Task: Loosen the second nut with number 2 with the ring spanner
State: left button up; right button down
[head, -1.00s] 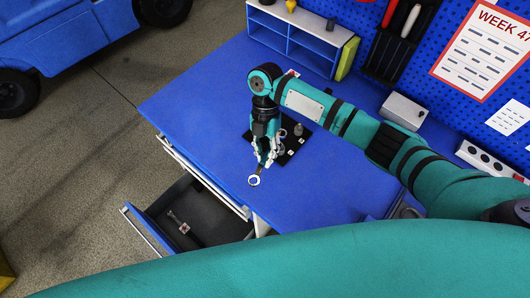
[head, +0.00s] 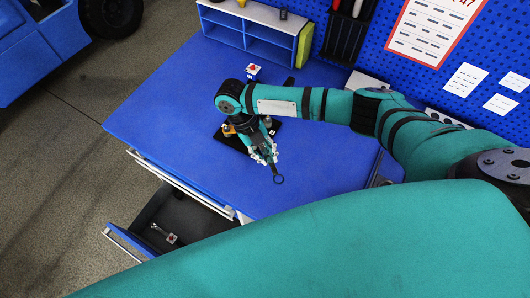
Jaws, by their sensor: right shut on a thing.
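My right gripper (head: 266,157) is shut on the ring spanner (head: 279,180). The spanner's dark ring end points toward the front of the blue workbench, and its handle runs up into the fingers. The gripper is over the front right part of the black fixture plate (head: 232,142). The ring shows against bare bench top, to the right of the plate. My wrist and fingers hide much of the plate. The nuts and their numbers cannot be made out. My left gripper is not in view.
The blue workbench (head: 170,105) is clear left of the plate. A small box with a red button (head: 253,70) stands behind. A shelf unit (head: 255,35) is at the back. An open drawer (head: 190,222) at the front holds a small tool (head: 165,234).

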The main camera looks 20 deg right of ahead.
jog(key=shift+f+b, duration=0.35)
jog(key=shift+f, duration=0.4)
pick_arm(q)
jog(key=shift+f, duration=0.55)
pick_arm(e)
jog(key=shift+r, duration=0.1)
pick_arm(q)
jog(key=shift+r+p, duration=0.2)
jog(key=shift+p, duration=0.15)
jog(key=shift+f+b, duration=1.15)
pick_arm(e)
jog(key=shift+f, duration=1.6)
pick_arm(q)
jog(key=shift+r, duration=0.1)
pick_arm(e)
jog(key=shift+w+d+n+t+h, duration=0.15)
jog(key=shift+d+n+t+h, duration=0.35)
jog(key=shift+d+n, duration=0.65)
jog(key=shift+w+d+n, duration=0.15)
jog(key=shift+d+n, duration=0.05)
jog(key=shift+n, duration=0.25)
pick_arm(q)
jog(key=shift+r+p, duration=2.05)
jog(key=shift+p, duration=0.1)
pick_arm(e)
jog(key=shift+r, duration=2.1)
